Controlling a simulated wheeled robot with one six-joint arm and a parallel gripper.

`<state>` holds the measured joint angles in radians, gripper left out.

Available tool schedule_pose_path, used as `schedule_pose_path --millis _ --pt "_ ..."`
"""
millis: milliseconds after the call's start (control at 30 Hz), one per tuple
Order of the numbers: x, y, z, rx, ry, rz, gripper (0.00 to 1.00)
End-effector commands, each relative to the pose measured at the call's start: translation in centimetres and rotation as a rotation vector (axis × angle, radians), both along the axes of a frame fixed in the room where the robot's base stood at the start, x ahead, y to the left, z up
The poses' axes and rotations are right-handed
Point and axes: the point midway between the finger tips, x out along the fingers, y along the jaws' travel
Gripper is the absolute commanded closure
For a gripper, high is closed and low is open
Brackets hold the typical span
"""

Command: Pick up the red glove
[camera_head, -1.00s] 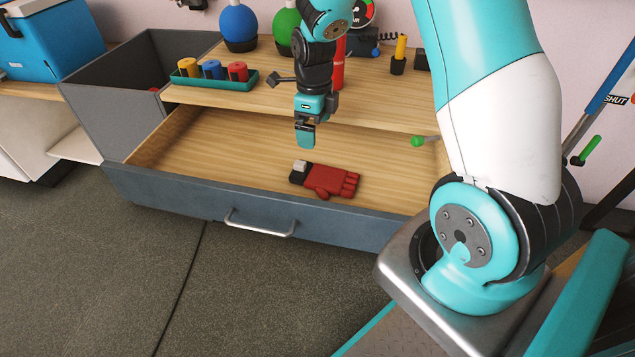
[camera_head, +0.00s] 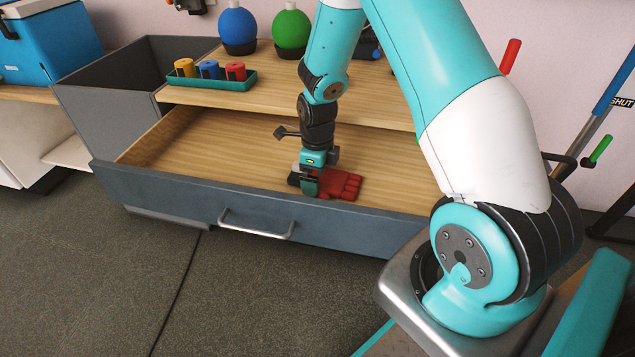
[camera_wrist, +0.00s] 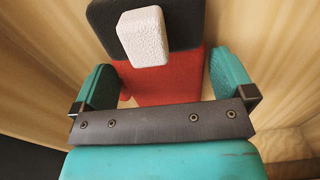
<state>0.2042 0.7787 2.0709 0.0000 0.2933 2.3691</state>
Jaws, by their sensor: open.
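The red glove (camera_head: 340,183) lies flat in the open drawer, near its front wall, with its fingers to the right and its black cuff to the left. My gripper (camera_head: 311,190) is lowered over the cuff end of the glove. In the wrist view the glove's red part (camera_wrist: 160,82) lies between my two teal fingers, with the black cuff and a pale block on it above. My gripper (camera_wrist: 162,88) is open, one finger on each side of the glove. The glove's lower part is hidden behind the gripper's dark bar.
The drawer (camera_head: 200,190) is pulled out, with bare wood left of the glove. A green tray (camera_head: 208,80) with yellow, blue and red pieces stands on the worktop behind. Blue (camera_head: 238,25) and green (camera_head: 291,28) round-bodied objects stand further back.

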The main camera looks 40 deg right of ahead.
Motion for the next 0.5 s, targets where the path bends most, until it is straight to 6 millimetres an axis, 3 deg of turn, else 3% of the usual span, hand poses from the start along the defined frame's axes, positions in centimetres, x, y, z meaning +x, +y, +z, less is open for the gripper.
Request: schedule_pose_path --millis 167,333,500 --pt "0.04 -0.01 -0.01 0.000 -0.001 0.000 0.00" --pt "0.04 -0.01 0.00 0.000 -0.001 0.000 0.34" --pt "0.04 -0.01 0.03 0.000 -0.001 0.000 0.36"
